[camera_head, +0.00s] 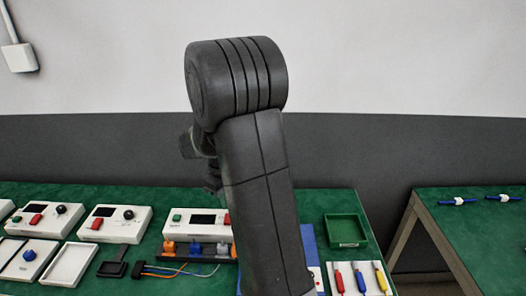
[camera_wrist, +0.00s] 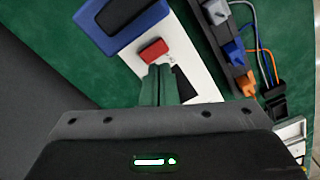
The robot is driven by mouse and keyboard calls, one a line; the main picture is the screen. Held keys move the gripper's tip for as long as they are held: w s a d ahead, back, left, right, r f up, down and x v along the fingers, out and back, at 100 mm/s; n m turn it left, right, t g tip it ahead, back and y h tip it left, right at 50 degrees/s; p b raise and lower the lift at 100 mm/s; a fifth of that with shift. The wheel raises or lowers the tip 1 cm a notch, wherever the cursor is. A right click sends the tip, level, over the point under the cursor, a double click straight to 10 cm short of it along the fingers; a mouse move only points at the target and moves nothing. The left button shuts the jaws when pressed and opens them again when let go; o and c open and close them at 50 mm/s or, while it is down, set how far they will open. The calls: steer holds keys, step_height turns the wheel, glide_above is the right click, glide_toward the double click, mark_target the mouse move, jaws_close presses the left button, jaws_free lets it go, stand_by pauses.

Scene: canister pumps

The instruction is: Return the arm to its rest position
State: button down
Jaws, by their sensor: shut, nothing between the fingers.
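My arm (camera_head: 262,190) rises dark grey through the middle of the head view, its big rounded joint uppermost. It hides part of the green bench behind it. In the wrist view my gripper (camera_wrist: 158,72) shows as two narrow greenish fingers side by side, shut with nothing held. The fingertips appear just below a red block (camera_wrist: 153,50) on a white panel (camera_wrist: 186,55). I cannot tell how high above it they are. In the head view the fingers are hidden behind my arm.
The green bench (camera_head: 140,200) carries white pump units (camera_head: 113,222), a connector rack (camera_head: 196,252) with loose cables, a green tray (camera_head: 345,230) and a white tray of coloured tools (camera_head: 358,278). A second green table (camera_head: 480,235) stands at right.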

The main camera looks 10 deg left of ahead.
step_height(320, 180, down, 7)
steer(key=b, duration=0.5)
steer(key=shift+r, duration=0.25)
